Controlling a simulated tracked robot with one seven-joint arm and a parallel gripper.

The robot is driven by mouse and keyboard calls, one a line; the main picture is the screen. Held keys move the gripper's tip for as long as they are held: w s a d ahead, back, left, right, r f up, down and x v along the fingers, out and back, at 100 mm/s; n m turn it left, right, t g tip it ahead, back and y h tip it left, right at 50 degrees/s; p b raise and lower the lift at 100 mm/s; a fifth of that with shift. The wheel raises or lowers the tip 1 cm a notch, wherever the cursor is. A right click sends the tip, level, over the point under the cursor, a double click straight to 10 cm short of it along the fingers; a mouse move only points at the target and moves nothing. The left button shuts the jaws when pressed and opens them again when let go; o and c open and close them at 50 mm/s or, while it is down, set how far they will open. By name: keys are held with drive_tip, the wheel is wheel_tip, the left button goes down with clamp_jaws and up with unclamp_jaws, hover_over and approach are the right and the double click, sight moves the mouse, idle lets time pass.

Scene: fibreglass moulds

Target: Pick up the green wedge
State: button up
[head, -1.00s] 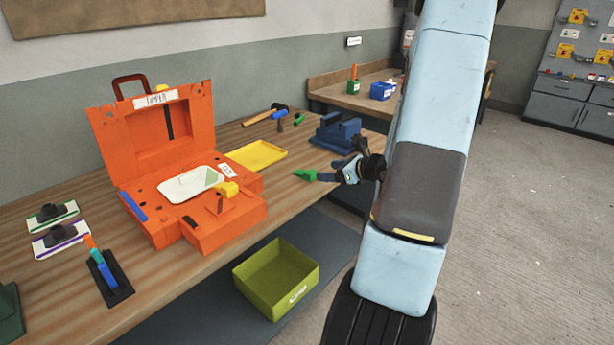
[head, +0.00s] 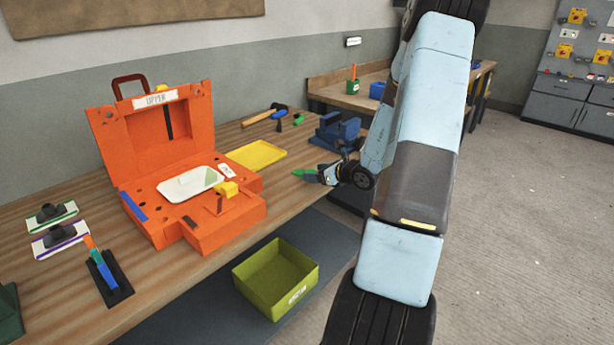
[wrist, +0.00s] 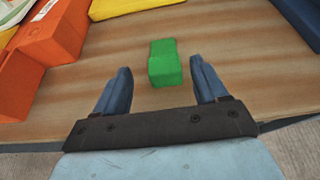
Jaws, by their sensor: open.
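The green wedge (wrist: 164,62) lies on the wooden bench, ahead of my gripper and roughly midway between the fingers in the wrist view. Its near end reaches between the two blue fingertips, with gaps on both sides. In the head view the green wedge (head: 304,174) shows just left of my gripper (head: 322,174), which partly covers it. My gripper also shows in the wrist view (wrist: 160,75), open and empty, with neither finger touching the wedge.
An orange mould case (head: 165,110) stands open to the left, with a yellow tray (head: 256,155) beside it. A blue vise (head: 338,130) is behind my gripper. The bench's front edge is close. A yellow-green bin (head: 275,280) sits below.

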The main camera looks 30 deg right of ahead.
sight(308, 171)
drive_tip(key=x, duration=0.5)
drive_tip(key=shift+d+r, duration=0.15)
drive_tip(key=shift+d, duration=0.1)
drive_tip(key=shift+c, duration=0.4)
drive_tip(key=c, duration=1)
drive_tip(key=shift+r, duration=0.1)
drive_tip(key=shift+r, duration=0.65)
drive_tip(key=s+a+r, duration=0.2)
drive_tip(key=s+r, duration=0.1)
drive_tip(key=s, duration=0.1)
drive_tip(key=s+a+r, duration=0.2)
drive_tip(key=s+r, duration=0.2)
drive_tip(key=s+a+r, duration=0.2)
drive_tip(key=s+r, duration=0.2)
drive_tip(key=shift+s+a+r, duration=0.15)
drive_tip(key=shift+a+r, duration=0.1)
drive_tip(key=shift+a, duration=0.1)
